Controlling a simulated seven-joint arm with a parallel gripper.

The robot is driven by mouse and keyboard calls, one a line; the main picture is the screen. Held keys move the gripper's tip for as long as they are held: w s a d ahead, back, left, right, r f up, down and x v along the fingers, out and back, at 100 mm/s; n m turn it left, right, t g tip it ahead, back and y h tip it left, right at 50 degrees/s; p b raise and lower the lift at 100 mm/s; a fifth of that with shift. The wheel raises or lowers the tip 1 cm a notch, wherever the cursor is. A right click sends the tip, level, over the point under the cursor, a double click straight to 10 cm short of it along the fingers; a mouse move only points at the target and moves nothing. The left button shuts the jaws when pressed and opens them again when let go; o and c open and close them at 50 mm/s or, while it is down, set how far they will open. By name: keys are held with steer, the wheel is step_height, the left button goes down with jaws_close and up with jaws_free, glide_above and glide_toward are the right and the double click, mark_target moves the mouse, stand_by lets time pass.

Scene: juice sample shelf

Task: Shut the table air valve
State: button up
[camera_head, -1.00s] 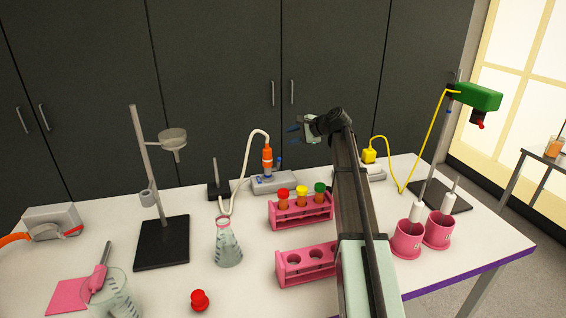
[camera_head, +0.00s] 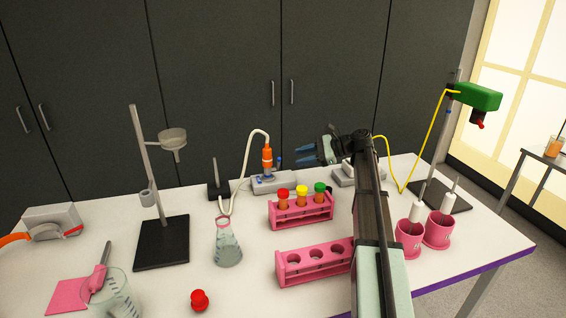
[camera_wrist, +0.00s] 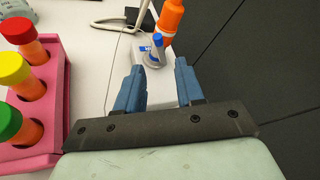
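A grey bench fitting (camera_head: 272,184) stands at the back of the table, with an orange connector (camera_head: 267,158) and white hose at its top. In the wrist view a small grey post with a blue knob (camera_wrist: 157,41) stands on this fitting in front of the orange connector (camera_wrist: 171,16). A box with a red lever (camera_head: 73,231) and orange hose sits at the far left; no label shows which is the air valve. My gripper (camera_head: 303,154) is open and empty, just right of the blue knob. In the wrist view its blue fingers (camera_wrist: 158,66) point toward the knob without touching it.
A pink rack (camera_head: 301,210) with red, yellow and green capped tubes stands in front of the fitting. An emptier pink rack (camera_head: 283,271) is nearer. A flask (camera_head: 228,245) and ring stand (camera_head: 160,243) are left. Dark cabinets (camera_head: 215,80) rise behind the table.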

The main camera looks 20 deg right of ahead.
mark_target(278, 164)
steer(key=x, duration=0.7)
steer(key=shift+w+a+f, duration=0.1)
steer(key=shift+w+a, duration=0.05)
steer(key=shift+a, duration=0.15)
jaws_close()
stand_by(1.2)
